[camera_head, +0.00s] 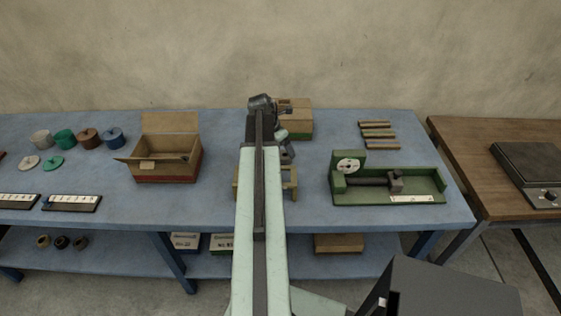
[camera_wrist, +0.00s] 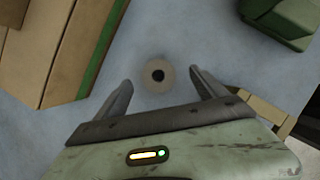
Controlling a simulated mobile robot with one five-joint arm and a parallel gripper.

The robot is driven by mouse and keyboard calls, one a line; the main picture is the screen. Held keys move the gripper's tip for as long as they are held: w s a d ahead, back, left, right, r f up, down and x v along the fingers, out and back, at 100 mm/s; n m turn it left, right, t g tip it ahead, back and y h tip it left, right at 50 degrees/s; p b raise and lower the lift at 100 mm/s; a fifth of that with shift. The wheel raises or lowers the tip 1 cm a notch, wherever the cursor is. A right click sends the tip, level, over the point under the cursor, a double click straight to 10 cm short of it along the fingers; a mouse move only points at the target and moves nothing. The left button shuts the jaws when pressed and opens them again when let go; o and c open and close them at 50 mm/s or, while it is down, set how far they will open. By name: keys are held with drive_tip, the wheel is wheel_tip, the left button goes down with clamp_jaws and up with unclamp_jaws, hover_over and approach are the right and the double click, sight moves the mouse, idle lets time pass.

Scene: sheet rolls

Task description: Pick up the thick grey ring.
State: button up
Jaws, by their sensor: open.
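The grey ring (camera_wrist: 158,76), a pale disc with a dark round hole, lies flat on the blue bench top in the wrist view. My gripper (camera_wrist: 160,78) is open. In the wrist view its two dark fingers stand to the left and right of the ring, with a gap on both sides and nothing held. How high the fingertips are above the bench is hard to tell. In the head view my arm hides the ring and my fingertips.
A cardboard box with a green stripe (camera_wrist: 62,45) is close on the left in the wrist view. A green object (camera_wrist: 282,18) is at the top right, and a wooden frame (camera_wrist: 262,112) is near the right finger. An open carton (camera_head: 165,160) and a green fixture (camera_head: 420,185) flank my arm.

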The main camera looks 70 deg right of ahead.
sight(285, 154)
drive_tip(key=b+x, duration=0.1)
drive_tip(key=x, duration=0.1)
drive_tip(key=b+x, duration=0.4)
drive_tip(key=shift+w+f, duration=0.3)
drive_tip(key=shift+w, duration=0.05)
drive_tip(key=shift+r, duration=0.2)
drive_tip(key=c, duration=1.5)
